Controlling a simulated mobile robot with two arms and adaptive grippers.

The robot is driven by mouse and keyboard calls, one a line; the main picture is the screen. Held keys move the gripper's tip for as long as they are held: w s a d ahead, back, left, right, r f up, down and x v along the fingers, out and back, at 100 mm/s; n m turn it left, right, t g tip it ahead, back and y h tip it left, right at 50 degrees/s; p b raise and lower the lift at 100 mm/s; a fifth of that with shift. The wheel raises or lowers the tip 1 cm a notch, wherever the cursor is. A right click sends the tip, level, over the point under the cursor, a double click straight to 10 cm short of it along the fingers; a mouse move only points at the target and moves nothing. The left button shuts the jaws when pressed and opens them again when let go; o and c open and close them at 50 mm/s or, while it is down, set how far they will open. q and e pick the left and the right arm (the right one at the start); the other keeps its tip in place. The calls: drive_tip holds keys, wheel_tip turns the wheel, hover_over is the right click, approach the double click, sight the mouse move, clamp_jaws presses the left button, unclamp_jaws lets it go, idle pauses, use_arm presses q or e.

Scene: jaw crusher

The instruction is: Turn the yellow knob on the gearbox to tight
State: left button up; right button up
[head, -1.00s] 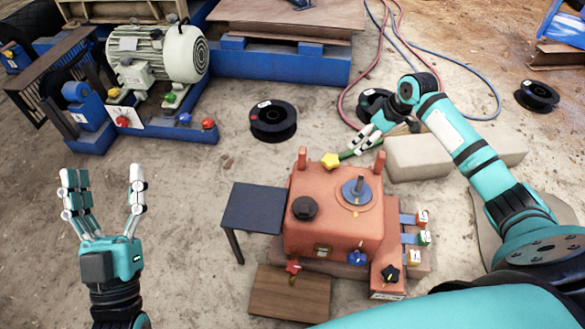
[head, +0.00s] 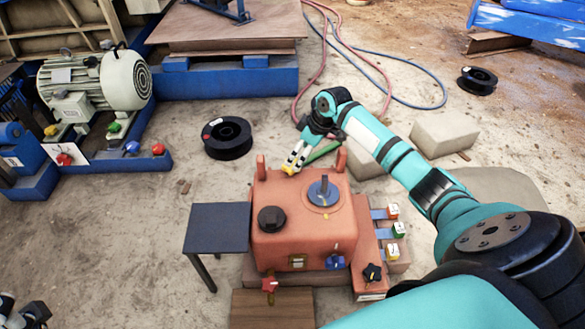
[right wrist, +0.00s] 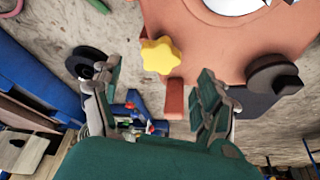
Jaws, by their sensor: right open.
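The orange gearbox (head: 278,238) stands in the middle of the head view. Its yellow star-shaped knob (right wrist: 160,55) shows clearly in the right wrist view, at the gearbox edge; in the head view it is mostly hidden behind my fingers. My right gripper (head: 292,167) is at the back left of the gearbox top, right at the knob. In the right wrist view my right gripper (right wrist: 158,74) is open, fingers apart, with the knob between and just beyond the fingertips. No grip on it shows. My left gripper (head: 22,314) is cut off in the lower left corner.
A red post (right wrist: 174,98) rises close to the knob. A black knob (head: 271,219) and blue disc (head: 323,193) sit on the gearbox top. A dark side table (head: 217,228) stands left; a black spool (head: 227,138) lies behind. Hoses cross the ground further back.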

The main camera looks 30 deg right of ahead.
sight(292, 165)
drive_tip(key=b+x, duration=0.2)
drive_tip(key=x, duration=0.4)
drive_tip(key=shift+r, duration=0.1)
drive_tip(key=shift+c, duration=0.2)
drive_tip(key=c, duration=1.1)
